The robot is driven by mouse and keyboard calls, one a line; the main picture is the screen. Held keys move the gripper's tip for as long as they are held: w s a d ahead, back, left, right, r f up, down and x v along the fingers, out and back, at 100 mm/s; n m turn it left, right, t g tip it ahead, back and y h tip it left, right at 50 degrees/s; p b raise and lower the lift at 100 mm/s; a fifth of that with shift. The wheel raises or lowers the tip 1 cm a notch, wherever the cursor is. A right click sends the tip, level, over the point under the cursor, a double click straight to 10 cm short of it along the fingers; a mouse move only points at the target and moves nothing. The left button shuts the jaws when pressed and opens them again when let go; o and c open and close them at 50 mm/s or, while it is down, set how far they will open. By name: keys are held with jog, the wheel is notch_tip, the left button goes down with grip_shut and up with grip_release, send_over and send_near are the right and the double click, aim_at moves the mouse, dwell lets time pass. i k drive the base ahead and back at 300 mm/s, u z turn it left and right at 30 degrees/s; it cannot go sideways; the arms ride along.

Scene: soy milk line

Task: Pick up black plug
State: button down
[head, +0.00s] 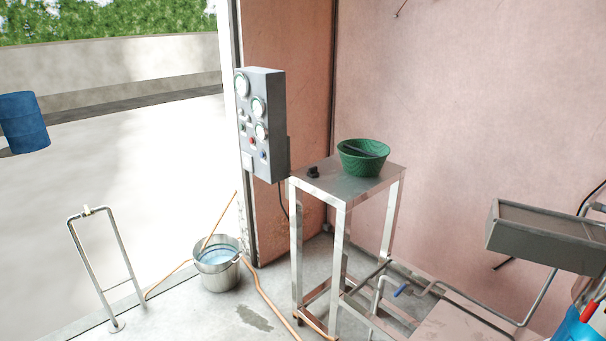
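A small black plug (313,172) lies on the metal top of a tall, narrow table (330,185), near its left back edge. It is small in the picture and its details are hard to make out. A green bowl (363,160) with something dark inside stands to its right on the same table. My gripper is not in view.
A grey control box (262,122) with gauges is on the wall left of the table. A metal bucket (218,275) with water and orange hoses sits on the floor below it. A metal trough (545,236) and pipes (440,290) are at the right. A bent metal rail (103,262) stands at the left.

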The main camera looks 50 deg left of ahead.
aim_at(312, 172)
jog(key=u, duration=1.75)
